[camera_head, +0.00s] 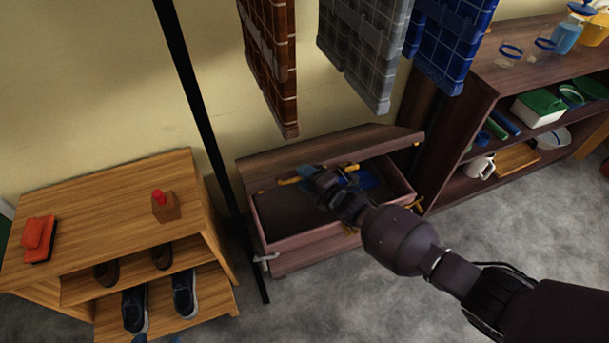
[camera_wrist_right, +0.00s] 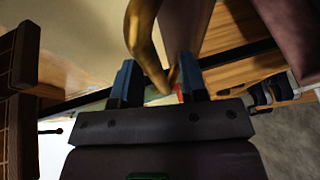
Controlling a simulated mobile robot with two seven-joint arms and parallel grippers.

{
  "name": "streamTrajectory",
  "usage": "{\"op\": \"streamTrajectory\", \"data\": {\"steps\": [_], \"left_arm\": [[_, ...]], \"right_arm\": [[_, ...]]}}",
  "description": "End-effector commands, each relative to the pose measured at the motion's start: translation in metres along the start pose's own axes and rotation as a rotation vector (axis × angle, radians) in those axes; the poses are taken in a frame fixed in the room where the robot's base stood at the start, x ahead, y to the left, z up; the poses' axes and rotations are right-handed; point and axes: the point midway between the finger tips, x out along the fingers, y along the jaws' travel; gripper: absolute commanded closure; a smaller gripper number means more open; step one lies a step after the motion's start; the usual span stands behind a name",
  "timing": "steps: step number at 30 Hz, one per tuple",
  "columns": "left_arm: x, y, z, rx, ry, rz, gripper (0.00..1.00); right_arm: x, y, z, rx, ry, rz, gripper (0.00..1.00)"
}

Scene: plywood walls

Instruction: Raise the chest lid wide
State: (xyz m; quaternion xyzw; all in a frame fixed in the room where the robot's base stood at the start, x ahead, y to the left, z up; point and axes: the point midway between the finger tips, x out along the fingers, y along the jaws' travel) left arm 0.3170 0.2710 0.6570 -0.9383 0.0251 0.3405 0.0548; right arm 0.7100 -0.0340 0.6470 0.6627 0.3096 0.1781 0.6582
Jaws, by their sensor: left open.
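The dark wooden chest (camera_head: 290,241) stands on the floor against the wall. Its lid (camera_head: 330,146) is raised part way, and the inside shows below it. Gold handle parts (camera_head: 289,181) show at the lid's front edge. My right gripper (camera_head: 325,172) is at this edge, partly hidden by its own wrist. In the right wrist view, its blue fingers (camera_wrist_right: 158,82) stand apart on either side of a curved gold handle (camera_wrist_right: 146,38), with a gap at one finger. Only blue tips of my left gripper (camera_head: 156,338) show at the bottom edge, apart and away from the chest.
Brown, grey and blue panels (camera_head: 365,50) hang above the lid. A dark shelf (camera_head: 490,97) stands to the right. Grey floor in front is clear.

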Motion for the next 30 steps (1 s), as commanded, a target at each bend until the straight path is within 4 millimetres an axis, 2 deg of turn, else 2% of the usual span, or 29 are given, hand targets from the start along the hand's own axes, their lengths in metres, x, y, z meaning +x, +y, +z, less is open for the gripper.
{"op": "streamTrajectory", "data": {"steps": [7, 12, 18, 23, 30], "left_arm": [[-0.005, -0.003, -0.018, 0.000, 0.033, -0.005, 0.42], [-0.009, -0.002, -0.021, -0.003, 0.037, -0.005, 0.42], [-0.012, 0.000, -0.025, -0.009, 0.042, -0.004, 0.42], [-0.014, 0.001, -0.024, -0.013, 0.040, -0.005, 0.42], [-0.015, 0.001, -0.019, -0.014, 0.030, -0.006, 0.42]], "right_arm": [[-0.038, 0.007, 0.001, -0.005, -0.001, 0.005, 0.60], [-0.067, 0.006, 0.001, -0.004, -0.002, 0.005, 0.60], [-0.092, 0.004, 0.001, -0.002, -0.001, 0.004, 0.60], [-0.100, 0.003, 0.001, -0.002, 0.000, 0.003, 0.60], [-0.102, 0.002, 0.001, 0.000, 0.000, 0.002, 0.60]]}}
